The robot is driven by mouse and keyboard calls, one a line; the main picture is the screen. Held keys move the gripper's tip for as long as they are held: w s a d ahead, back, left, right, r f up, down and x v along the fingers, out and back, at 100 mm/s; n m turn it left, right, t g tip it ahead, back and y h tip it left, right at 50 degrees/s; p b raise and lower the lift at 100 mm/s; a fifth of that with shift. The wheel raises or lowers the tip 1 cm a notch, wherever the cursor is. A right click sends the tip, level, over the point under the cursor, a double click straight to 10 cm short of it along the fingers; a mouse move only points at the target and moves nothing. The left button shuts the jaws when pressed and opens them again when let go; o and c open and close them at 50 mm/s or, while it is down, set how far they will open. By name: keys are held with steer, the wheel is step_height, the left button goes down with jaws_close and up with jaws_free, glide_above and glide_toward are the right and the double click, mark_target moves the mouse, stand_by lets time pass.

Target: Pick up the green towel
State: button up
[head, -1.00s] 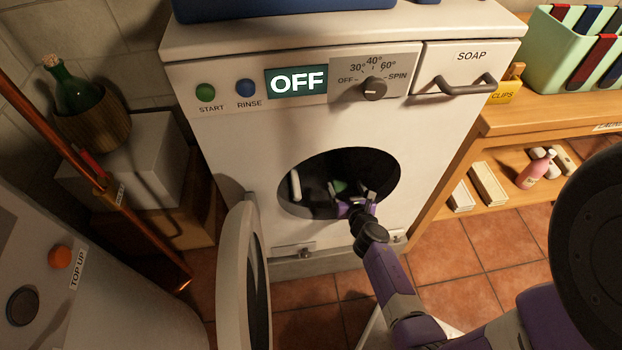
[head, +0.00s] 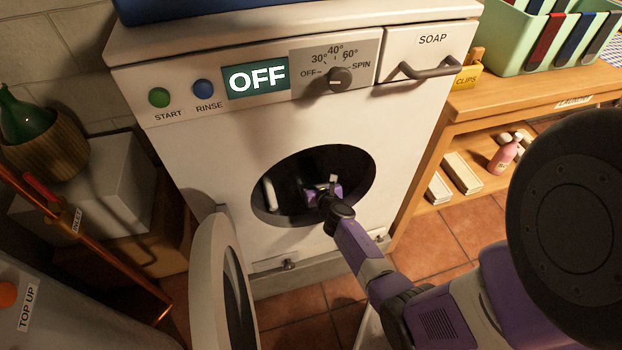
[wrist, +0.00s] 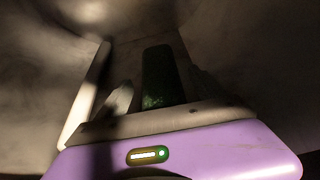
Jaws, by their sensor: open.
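The washing machine (head: 225,165) has its round door (head: 222,285) swung open to the left. My gripper (head: 329,182) is inside the dark drum opening (head: 290,165), with its jaws open. In the wrist view a dark green cloth, the green towel (wrist: 160,75), lies just beyond the purple gripper body, near the middle. I cannot tell whether the jaws touch it. In the head view the towel is hidden by my gripper and the shadow.
A pale bar (head: 269,195) shows inside the drum at left. A wooden shelf unit (head: 470,110) with a pink bottle (head: 503,157) stands to the right. A copper pipe (head: 110,255) and a grey-white box (head: 95,180) are at the left.

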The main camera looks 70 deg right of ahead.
steer(key=c, duration=1.5)
steer(key=shift+r, duration=0.1)
